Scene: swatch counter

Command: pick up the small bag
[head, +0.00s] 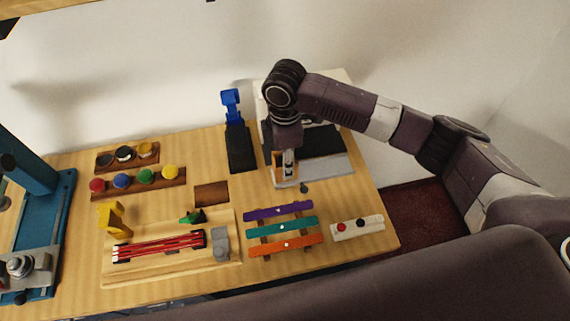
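I cannot make out a small bag in the head view. My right arm comes in from the right and bends down over the back right of the counter. Its gripper (287,167) points down at the front left part of a grey and white unit (333,168) with a dark top. A bit of orange-yellow shows beside the fingers; I cannot tell what it belongs to. The fingers are too small to show whether they are open or shut, and the arm hides part of the unit. My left gripper is not in view.
Left of the unit stands a black block with a blue upright piece (230,105). Racks with coloured knobs (139,182), a wooden board with red rods (160,247), purple, teal and orange bars (282,227) and a white two-button strip (356,228) lie nearer. A blue press (40,240) stands left.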

